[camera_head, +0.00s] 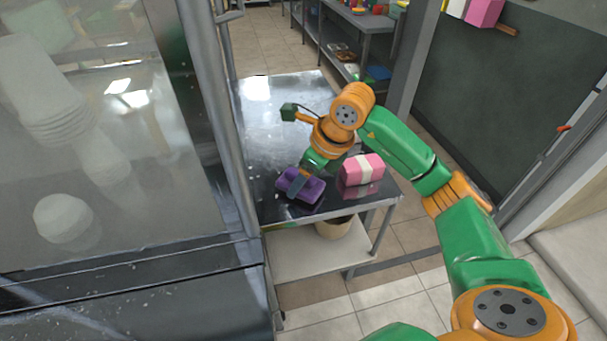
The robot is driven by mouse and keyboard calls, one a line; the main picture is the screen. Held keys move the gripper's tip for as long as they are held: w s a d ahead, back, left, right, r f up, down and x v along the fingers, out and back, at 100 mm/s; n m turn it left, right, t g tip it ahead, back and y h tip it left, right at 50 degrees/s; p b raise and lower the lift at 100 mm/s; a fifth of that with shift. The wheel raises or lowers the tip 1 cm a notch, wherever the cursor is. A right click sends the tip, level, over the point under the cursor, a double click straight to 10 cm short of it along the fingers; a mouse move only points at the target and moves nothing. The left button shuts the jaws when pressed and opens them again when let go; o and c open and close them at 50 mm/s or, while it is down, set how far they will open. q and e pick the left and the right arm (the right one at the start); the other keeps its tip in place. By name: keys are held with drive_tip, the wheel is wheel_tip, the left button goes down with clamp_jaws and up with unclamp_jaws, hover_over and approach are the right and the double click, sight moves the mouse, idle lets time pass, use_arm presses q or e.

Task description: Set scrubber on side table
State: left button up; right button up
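A purple block-like object (313,191), possibly the scrubber, lies at the near edge of the metal side table (270,135). My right arm comes in from the lower right and reaches down over the table. My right gripper (298,184) is right at the purple object, with its dark fingers over the object's top. The fingers are too small and overlapped to tell whether they are shut on it. A pink block with a pale band (362,170) sits on the table to the right of the purple object. My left gripper is not in view.
A glass-sided cabinet (100,150) with a metal post (222,120) stands close along the table's left. A bucket (333,227) is under the tabletop by the lower shelf (300,255). A shelf rack (375,22) stands behind. The table's far part is mostly bare.

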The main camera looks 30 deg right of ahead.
drive_tip(key=shift+f, duration=0.3)
drive_tip(key=shift+f, duration=0.15)
drive_tip(key=o, duration=0.9)
drive_tip(key=shift+f, duration=0.1)
drive_tip(key=o, duration=0.4)
drive_tip(key=shift+r, duration=0.2)
